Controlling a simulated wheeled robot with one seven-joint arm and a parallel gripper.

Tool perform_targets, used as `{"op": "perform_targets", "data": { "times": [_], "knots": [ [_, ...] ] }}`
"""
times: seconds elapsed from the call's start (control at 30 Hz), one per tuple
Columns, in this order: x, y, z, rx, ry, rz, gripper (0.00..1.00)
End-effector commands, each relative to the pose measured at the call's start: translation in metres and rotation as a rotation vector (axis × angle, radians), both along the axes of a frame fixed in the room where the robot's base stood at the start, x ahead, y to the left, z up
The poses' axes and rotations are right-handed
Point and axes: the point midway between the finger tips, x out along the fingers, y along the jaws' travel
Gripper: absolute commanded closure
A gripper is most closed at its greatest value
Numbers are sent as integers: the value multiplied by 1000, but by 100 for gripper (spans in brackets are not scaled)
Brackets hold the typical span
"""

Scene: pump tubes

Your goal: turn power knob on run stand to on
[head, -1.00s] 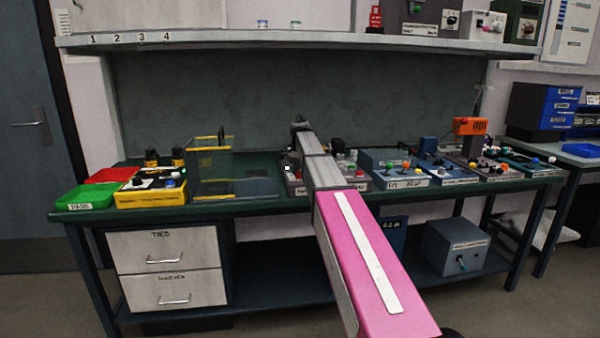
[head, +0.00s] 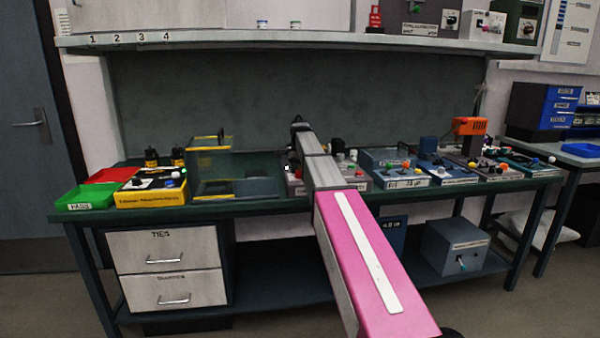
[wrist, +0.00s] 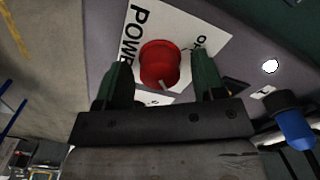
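The red power knob (wrist: 160,62) with a white pointer is on a white label (wrist: 190,25) in the wrist view. The label shows part of the word POWER, and a second word near the right finger is partly cut off. The pointer faces the lower edge of the wrist view. My gripper (wrist: 162,75) is open, with one dark green finger on each side of the knob and a visible gap on both sides. The grey stand (wrist: 245,60) carries the label. In the head view my arm covers much of the grey stand on the bench.
A blue-capped part (wrist: 293,125) and a white button (wrist: 270,66) are right of my gripper. In the head view a clear yellow-edged box (head: 235,194) stands left of my arm. Blue control boxes (head: 405,183) stand to the right, and a shelf (head: 270,38) runs above.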

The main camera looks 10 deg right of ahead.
Motion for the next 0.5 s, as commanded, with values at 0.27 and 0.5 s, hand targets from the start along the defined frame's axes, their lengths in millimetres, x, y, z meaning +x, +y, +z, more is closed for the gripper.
{"op": "perform_targets", "data": {
  "times": [0.27,0.5],
  "knots": [
    [0,0,3,1,-1,1,37],
    [1,0,36,0,-2,1,37]
  ]
}}
